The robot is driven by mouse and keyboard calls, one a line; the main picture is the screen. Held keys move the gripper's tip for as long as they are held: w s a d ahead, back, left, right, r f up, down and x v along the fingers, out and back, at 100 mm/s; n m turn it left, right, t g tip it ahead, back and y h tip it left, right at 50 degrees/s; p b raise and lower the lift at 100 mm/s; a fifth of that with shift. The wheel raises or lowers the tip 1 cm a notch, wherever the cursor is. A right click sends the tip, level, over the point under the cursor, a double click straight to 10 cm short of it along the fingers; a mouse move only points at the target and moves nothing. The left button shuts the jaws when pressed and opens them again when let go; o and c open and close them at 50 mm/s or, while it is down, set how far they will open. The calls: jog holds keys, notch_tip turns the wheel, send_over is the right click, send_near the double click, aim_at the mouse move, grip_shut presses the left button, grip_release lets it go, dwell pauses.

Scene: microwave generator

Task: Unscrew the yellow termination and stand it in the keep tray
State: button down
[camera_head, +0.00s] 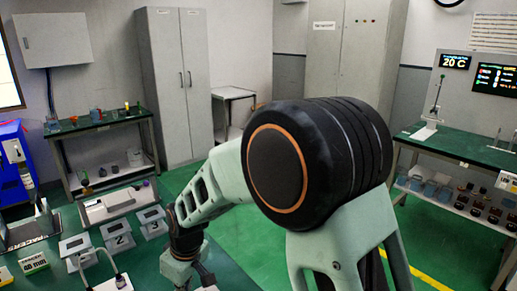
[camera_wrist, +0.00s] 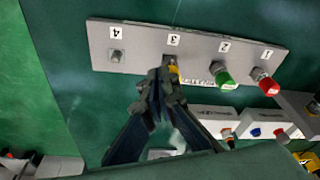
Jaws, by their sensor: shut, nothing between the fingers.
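In the wrist view a grey panel (camera_wrist: 140,55) carries ports numbered 4, 3, 2, 1 from left to right. A small yellow part (camera_wrist: 174,70), likely the yellow termination, shows at port 3, mostly hidden behind my fingertips. My gripper (camera_wrist: 166,76) is shut at that port with nothing between the fingers; I cannot tell whether it touches the yellow part. A green cap (camera_wrist: 224,79) is on port 2 and a red cap (camera_wrist: 266,84) on port 1. Port 4 (camera_wrist: 116,56) shows a bare metal connector. I cannot identify the keep tray in either view.
Beside the panel are white boxes (camera_wrist: 213,121) with coloured knobs. In the head view, numbered plates (camera_head: 118,236) and a grey case (camera_head: 108,207) sit on the green bench (camera_head: 226,268). Shelved benches (camera_head: 450,150) stand at right and back left.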

jog(key=s+f+m, duration=0.1)
jog(key=f, duration=0.1)
jog(key=s+a+f+m, duration=0.1)
jog(key=f+m, duration=0.1)
jog(key=a+f+m+t, duration=0.1)
jog(key=f, duration=0.1)
jog(key=shift+s+a+m+b, duration=0.25)
jog(key=shift+s+m+b, duration=0.15)
dwell(0.8)
jog(key=shift+w, duration=0.25)
dwell(0.5)
